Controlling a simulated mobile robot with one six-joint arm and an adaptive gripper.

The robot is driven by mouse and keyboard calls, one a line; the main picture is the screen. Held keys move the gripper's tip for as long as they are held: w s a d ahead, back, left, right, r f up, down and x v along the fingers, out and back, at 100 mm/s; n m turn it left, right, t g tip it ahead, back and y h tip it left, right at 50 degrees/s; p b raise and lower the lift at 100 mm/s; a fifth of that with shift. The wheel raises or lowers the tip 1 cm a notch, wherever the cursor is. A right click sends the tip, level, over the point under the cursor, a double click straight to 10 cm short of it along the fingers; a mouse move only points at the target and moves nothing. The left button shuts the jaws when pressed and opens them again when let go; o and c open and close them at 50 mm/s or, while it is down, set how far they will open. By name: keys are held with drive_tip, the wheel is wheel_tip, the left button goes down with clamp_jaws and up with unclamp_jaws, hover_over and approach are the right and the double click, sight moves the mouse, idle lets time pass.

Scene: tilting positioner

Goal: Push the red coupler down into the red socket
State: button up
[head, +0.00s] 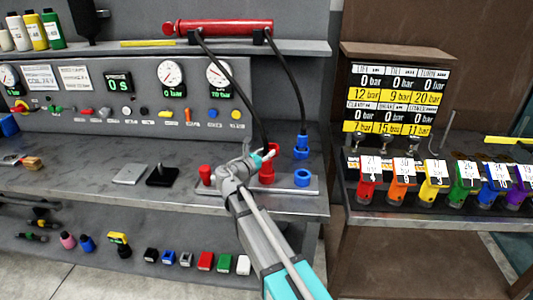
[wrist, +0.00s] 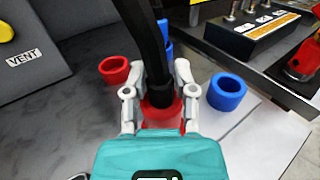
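The red coupler (wrist: 161,114), with a black collar and black hose, is between the fingers of my gripper (wrist: 160,80) in the wrist view. The fingers are against its two sides, and I take the gripper as shut on it. In the head view my gripper (head: 262,157) is at the front right of the bench. The red socket (head: 267,179) shows as red just below the gripper, in line with the coupler. The coupler looks upright. The gripper and coupler hide the join, so I cannot tell how deep the coupler sits.
A blue socket ring (wrist: 227,91) is close on the right. An empty red ring (wrist: 115,70) is at the left. A blue coupler (head: 301,147) with its hose stands behind. A red handle (head: 206,174) and a black stand (head: 162,177) are to the left on the bench.

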drive_tip(key=o, duration=0.4)
drive_tip(key=shift+s+a, duration=0.1)
drive_tip(key=shift+s, duration=0.05)
drive_tip(key=v, duration=1.1)
drive_tip(key=shift+s+a, duration=0.2)
drive_tip(key=shift+s, duration=0.05)
idle(0.6)
